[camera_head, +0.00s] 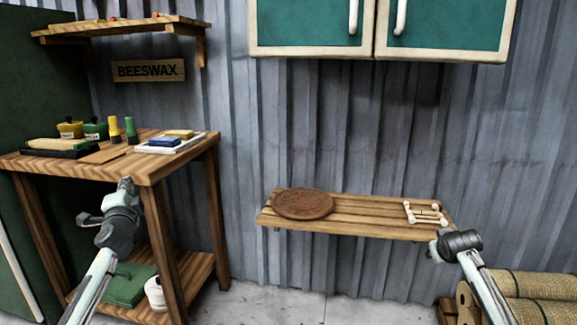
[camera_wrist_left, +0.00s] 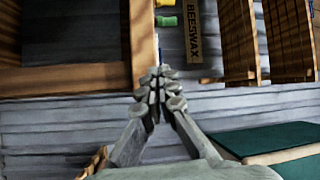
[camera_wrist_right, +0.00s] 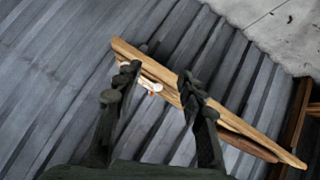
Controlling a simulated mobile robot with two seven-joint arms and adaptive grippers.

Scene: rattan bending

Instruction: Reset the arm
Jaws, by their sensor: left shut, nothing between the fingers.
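My left gripper (camera_head: 125,184) is in front of the wooden table at the left of the head view. In the left wrist view its fingertips (camera_wrist_left: 158,74) are together with nothing between them. My right arm comes in from the lower right of the head view, and its dark gripper (camera_head: 440,240) is by the right end of the slatted wall shelf. In the right wrist view the two fingers (camera_wrist_right: 158,78) stand well apart with nothing gripped; the shelf's edge lies beyond them.
The wooden table (camera_head: 160,172) holds bottles, jars and flat items. The wall shelf (camera_head: 362,212) holds a round brown disc (camera_head: 302,204) and a small pale frame (camera_head: 425,213). A green cabinet (camera_head: 310,25) hangs above. Rattan-like rolls (camera_head: 540,286) lie at lower right.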

